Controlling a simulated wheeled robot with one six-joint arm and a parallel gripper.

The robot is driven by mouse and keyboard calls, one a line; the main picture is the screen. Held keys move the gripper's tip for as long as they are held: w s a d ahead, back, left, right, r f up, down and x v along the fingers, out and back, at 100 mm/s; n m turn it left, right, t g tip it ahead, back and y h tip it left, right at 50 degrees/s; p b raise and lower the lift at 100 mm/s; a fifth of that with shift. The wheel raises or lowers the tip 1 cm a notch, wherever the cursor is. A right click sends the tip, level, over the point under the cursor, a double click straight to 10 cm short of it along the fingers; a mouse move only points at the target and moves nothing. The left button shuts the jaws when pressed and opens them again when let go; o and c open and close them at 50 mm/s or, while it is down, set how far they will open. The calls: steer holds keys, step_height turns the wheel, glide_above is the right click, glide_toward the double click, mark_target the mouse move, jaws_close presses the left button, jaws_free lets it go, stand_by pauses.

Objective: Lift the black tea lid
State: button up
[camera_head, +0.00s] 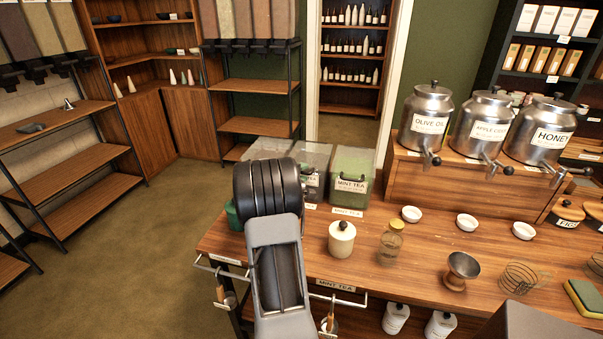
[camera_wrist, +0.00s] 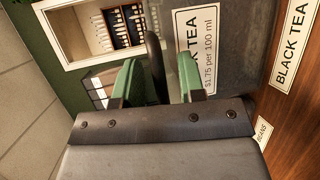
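My gripper (camera_wrist: 158,72) shows in the wrist view with its two green fingers apart. A narrow dark piece (camera_wrist: 154,55), perhaps the handle or edge of the black tea lid, stands between them with gaps visible on both sides. The grey black tea container (camera_wrist: 240,45), with its label sideways, is just beyond the fingers. In the head view my wrist and forearm hide much of this container (camera_head: 318,158) and its lid. I cannot tell there where the fingertips meet it.
A green mint tea bin (camera_head: 351,165) stands to the right of the container. A cream lidded jar (camera_head: 341,238), a glass jar (camera_head: 391,245) and small white bowls (camera_head: 411,214) are on the wooden counter (camera_head: 430,285). Metal dispensers (camera_head: 427,110) stand on a raised box. Open floor (camera_head: 125,235) lies left.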

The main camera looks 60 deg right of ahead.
jaws_close()
stand_by(0.4)
